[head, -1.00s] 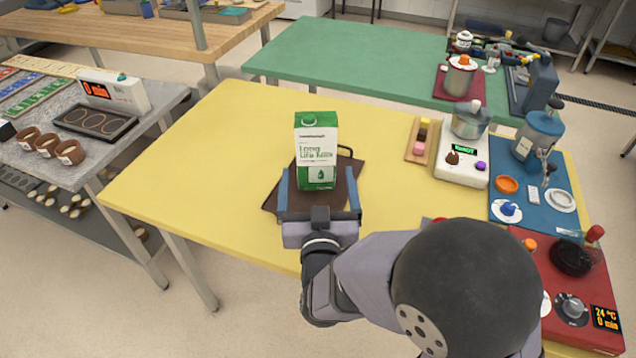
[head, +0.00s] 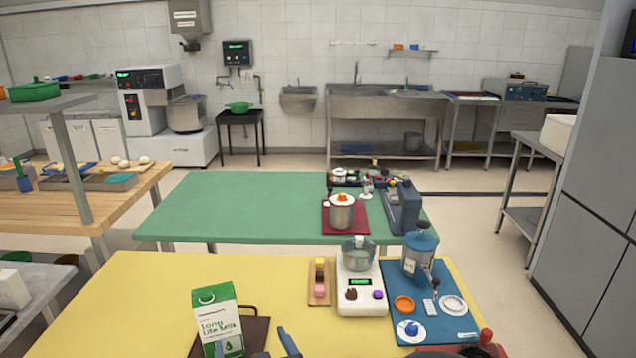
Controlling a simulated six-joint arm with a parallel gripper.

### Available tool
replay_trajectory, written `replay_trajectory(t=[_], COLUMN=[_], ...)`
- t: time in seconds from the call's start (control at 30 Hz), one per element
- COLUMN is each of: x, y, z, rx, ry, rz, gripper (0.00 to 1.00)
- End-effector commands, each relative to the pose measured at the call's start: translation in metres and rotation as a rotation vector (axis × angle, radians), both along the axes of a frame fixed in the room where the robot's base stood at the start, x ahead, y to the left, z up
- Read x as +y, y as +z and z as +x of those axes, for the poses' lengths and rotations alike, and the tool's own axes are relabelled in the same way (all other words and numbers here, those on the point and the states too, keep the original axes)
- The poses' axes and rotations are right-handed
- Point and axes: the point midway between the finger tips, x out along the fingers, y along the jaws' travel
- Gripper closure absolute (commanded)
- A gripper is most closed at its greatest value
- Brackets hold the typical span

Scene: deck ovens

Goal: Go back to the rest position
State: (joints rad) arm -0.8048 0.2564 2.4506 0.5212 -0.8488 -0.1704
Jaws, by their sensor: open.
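The green and white milk carton (head: 220,322) stands upright on the dark brown board (head: 258,330) on the yellow table (head: 150,285). My gripper (head: 254,346) shows only at the bottom edge of the head view, with its blue fingers apart. One finger is in front of the carton's lower part and the other is to its right. The rest of my gripper and most of my arm are cut off by the frame.
A white scale with a steel pot (head: 358,275) and a small wooden tray of coloured blocks (head: 319,282) are right of the carton. A blue mat (head: 440,318) holds a blue canister (head: 418,258). The green table (head: 250,205) stands behind. The yellow table's left part is clear.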

Motion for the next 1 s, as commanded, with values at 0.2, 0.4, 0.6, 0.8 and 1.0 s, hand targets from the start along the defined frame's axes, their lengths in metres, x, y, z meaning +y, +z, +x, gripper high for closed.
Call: replay_trajectory(t=[0.2,0.4,0.6,0.8,1.0], x=[-0.069,-0.142,-0.214,-0.264,-0.284], y=[0.038,0.063,0.099,0.131,0.145], z=[-0.003,-0.038,-0.096,-0.152,-0.182], rx=[0.303,0.593,0.879,1.096,1.200], ry=[-0.040,-0.096,-0.179,-0.255,-0.292], rz=[-0.075,-0.150,-0.219,-0.262,-0.281], gripper=[0.10,0.10,0.10,0.10,0.10])
